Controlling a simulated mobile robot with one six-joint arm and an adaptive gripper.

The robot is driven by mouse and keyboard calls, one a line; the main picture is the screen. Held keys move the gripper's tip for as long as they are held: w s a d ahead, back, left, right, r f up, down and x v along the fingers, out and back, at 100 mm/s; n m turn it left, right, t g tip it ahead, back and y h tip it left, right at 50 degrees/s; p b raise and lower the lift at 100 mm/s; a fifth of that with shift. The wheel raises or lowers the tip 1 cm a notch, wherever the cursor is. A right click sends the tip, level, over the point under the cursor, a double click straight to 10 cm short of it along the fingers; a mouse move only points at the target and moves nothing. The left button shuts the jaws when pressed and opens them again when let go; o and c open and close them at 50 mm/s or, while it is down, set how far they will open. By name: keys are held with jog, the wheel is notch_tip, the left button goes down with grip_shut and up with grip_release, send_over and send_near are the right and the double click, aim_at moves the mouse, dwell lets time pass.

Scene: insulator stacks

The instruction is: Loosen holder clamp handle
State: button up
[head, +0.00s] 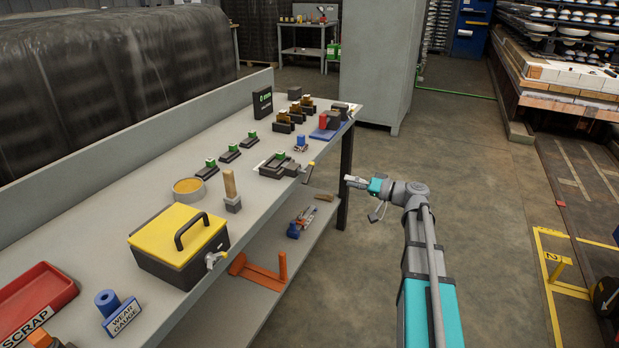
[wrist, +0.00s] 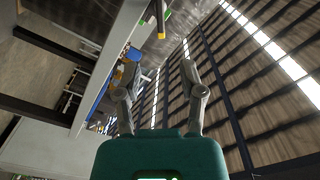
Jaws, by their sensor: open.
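A dark holder (head: 272,170) with a green-topped piece sits on a light plate near the front edge of the workbench (head: 165,200). A lever with a yellow tip (head: 310,166) sticks out at the holder's right, over the bench edge; it looks like the clamp handle. My gripper (head: 350,182) is in the free space right of the bench, apart from the handle and pointing left toward the bench. In the wrist view, my gripper (wrist: 160,66) has its two fingers spread with nothing between them. A dark and yellow bar there (wrist: 160,18) may be the handle; I cannot tell.
A yellow-lidded toolbox (head: 180,240), a wooden-handled tool (head: 231,190) and a round tin (head: 188,188) stand on the bench. Red and blue blocks (head: 328,122) lie at its far end. A lower shelf (head: 255,265) holds an orange bracket (head: 262,270).

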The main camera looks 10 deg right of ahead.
aim_at(309, 169)
jog(key=shift+a, duration=0.1)
dwell(0.3)
jog(key=shift+x, duration=6.85)
grip_shut()
